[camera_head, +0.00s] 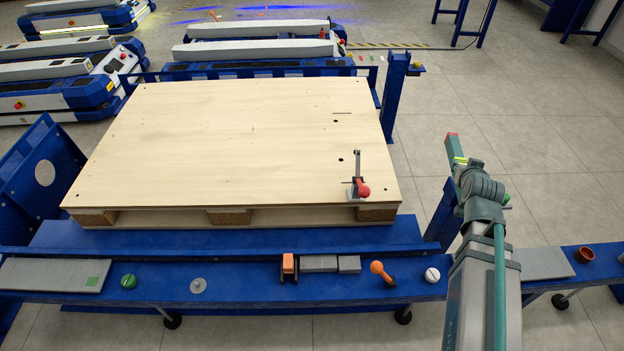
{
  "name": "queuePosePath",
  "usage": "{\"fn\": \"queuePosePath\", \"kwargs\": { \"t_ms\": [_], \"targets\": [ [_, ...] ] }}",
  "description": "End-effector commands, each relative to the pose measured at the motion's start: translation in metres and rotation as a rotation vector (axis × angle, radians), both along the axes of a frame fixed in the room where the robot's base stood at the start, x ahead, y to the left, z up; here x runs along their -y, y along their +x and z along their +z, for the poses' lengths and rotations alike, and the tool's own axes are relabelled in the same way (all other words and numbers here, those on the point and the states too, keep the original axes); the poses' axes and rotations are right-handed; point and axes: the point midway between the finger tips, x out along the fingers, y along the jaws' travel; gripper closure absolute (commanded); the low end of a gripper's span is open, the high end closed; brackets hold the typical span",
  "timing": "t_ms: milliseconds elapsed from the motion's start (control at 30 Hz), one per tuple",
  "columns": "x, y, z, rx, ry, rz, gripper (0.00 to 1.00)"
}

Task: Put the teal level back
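The teal level (454,152) shows at the far end of my arm, right of the pallet. It has a red end and a yellow-green band. It is tilted and off the floor, with its near part hidden behind my gripper (466,178). My gripper appears shut on it; the fingertips are mostly hidden by my own wrist. A flat grey plate with a green square (50,273) lies at the left end of the blue front shelf (235,290). Another grey plate (545,263) lies on the right part of the shelf.
A wooden pallet (235,145) on a blue lift cart carries an orange-knobbed clamp (360,188). The shelf holds a green knob (128,282), grey blocks (320,263), an orange-knobbed lever (380,270), a white knob (432,275) and a brown cup (584,255). A blue post (393,95) stands behind.

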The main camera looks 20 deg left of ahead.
Motion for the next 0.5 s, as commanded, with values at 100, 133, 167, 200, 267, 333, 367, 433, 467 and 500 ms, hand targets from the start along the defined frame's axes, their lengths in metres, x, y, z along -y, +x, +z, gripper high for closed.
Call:
{"fn": "queuePosePath", "kwargs": {
  "t_ms": [100,133,167,200,267,333,367,433,467,500],
  "targets": [
    [-0.034,0.004,0.003,0.001,0.001,0.064,1.0],
    [-0.043,0.004,0.003,0.001,0.002,0.081,1.0],
    [-0.053,0.004,0.004,0.001,0.001,0.1,1.0],
    [-0.068,0.005,0.004,0.001,0.002,0.127,1.0],
    [-0.091,0.004,0.006,0.001,0.003,0.172,1.0],
    [-0.122,0.003,0.008,0.001,0.002,0.229,1.0],
    [-0.135,0.002,0.009,0.001,0.002,0.254,1.0],
    [-0.166,-0.001,0.011,0.001,0.002,0.312,1.0],
    [-0.179,-0.003,0.011,0.001,0.002,0.337,1.0],
    [-0.196,-0.006,0.012,0.0,0.001,0.369,1.0]
  ]
}}
